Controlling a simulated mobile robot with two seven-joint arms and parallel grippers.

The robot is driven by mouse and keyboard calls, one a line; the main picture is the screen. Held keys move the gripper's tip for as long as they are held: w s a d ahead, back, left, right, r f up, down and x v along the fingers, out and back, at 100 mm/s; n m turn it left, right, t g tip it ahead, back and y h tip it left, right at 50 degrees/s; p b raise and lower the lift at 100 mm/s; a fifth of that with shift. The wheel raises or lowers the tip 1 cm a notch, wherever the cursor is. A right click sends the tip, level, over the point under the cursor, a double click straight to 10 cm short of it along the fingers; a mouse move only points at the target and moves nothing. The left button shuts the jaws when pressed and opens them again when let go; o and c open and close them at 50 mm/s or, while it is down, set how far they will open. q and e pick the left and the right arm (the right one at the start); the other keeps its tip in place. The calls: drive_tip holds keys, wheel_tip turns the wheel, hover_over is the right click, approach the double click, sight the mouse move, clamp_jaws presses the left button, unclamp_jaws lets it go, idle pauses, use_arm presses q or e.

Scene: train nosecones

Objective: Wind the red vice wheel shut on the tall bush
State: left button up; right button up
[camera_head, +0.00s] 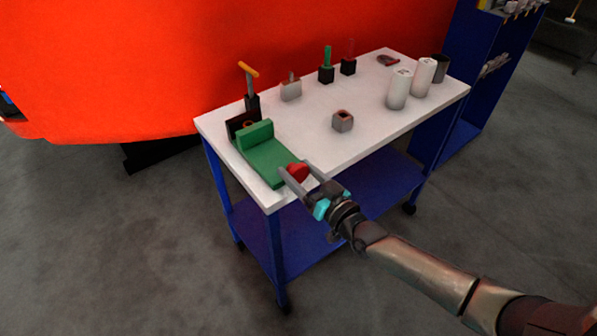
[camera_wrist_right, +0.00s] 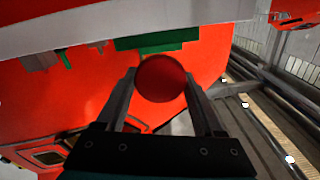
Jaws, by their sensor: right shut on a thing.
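The green vice (camera_head: 268,160) lies at the near left end of the white table, with a raised green jaw (camera_head: 255,134) at its far end. Its red wheel (camera_head: 298,171) is at the near end, by the table edge. My right gripper (camera_head: 296,174) is shut on the red wheel, a finger on each side. In the right wrist view the wheel (camera_wrist_right: 161,78) sits between the fingers, below the green vice (camera_wrist_right: 150,42). I cannot tell which thing is the tall bush. A grey block with a hole (camera_head: 343,121) stands apart on the table. My left gripper is not in view.
The white table (camera_head: 320,155) has tools in dark holders along its back, including an orange-handled one (camera_head: 248,71). White cylinders (camera_head: 398,89) stand at the right. A dark open box (camera_head: 238,121) is beside the vice. A large red body (camera_head: 150,60) is behind.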

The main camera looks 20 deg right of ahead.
drive_tip(key=o, duration=1.3)
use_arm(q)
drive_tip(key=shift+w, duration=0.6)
use_arm(e)
drive_tip(key=shift+o, duration=0.2)
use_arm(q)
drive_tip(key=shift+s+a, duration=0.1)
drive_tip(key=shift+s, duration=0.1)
use_arm(e)
drive_tip(key=shift+s, duration=0.1)
drive_tip(key=shift+s+d, duration=0.15)
drive_tip(key=shift+s, duration=0.1)
use_arm(q)
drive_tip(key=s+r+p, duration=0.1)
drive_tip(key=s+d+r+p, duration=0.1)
drive_tip(key=p, duration=0.1)
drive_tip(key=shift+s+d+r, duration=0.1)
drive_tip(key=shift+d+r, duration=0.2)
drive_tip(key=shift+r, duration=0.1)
use_arm(e)
drive_tip(key=v, duration=1.4)
drive_tip(key=shift+s, duration=0.25)
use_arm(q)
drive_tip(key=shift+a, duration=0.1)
use_arm(e)
drive_tip(key=shift+r, duration=0.1)
